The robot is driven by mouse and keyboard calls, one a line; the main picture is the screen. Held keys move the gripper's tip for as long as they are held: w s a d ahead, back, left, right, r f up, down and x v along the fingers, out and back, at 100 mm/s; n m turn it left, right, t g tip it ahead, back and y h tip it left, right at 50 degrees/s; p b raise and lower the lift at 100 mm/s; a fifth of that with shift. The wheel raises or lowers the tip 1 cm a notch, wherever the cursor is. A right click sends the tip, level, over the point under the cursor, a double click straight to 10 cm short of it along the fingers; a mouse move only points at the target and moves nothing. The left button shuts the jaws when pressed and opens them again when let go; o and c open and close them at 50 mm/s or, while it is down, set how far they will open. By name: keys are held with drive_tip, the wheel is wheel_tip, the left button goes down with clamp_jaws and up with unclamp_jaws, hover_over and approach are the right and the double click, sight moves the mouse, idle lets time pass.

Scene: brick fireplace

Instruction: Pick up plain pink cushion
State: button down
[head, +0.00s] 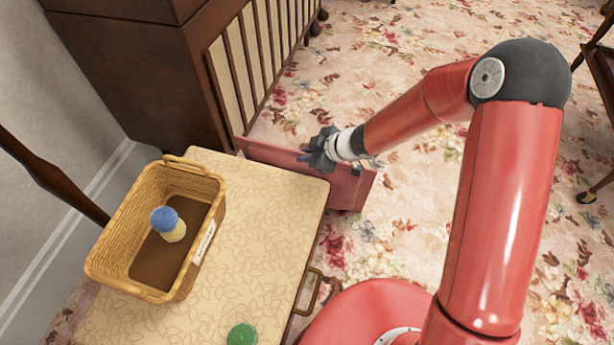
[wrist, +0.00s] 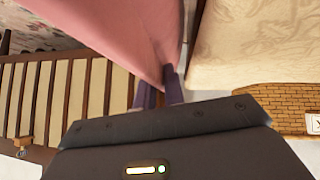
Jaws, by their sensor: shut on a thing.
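The plain pink cushion (head: 348,190) stands on edge beside the far right edge of the patterned cream-topped table (head: 262,235), partly hidden behind it. My gripper (head: 306,157) is at the cushion's upper edge, with its fingers closed on it. In the wrist view the cushion (wrist: 118,32) spreads out as a smooth pink face, and its edge runs between the two purple-grey fingers (wrist: 160,88). How much of the cushion's lower part touches the floor is hidden.
A wicker basket (head: 113,246) holding a blue-capped jar (head: 168,223) stands on the table. A green round object (head: 242,335) sits at the table's front. A dark slatted wooden cabinet (head: 140,62) stands behind. Floral carpet (head: 400,190) lies open to the right.

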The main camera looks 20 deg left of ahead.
drive_tip(key=shift+w+r, duration=0.1)
drive_tip(key=shift+r, duration=0.05)
drive_tip(key=shift+w+r+p, duration=0.35)
drive_tip(key=shift+r+p, duration=0.15)
drive_tip(key=shift+p, duration=0.1)
drive_tip(key=w+d+r+p, duration=0.1)
drive_tip(key=w+r+p, duration=0.4)
drive_tip(key=w, duration=0.8)
drive_tip(key=shift+d+r+p, duration=0.3)
drive_tip(key=shift+d+r, duration=0.05)
drive_tip(key=shift+r, duration=0.55)
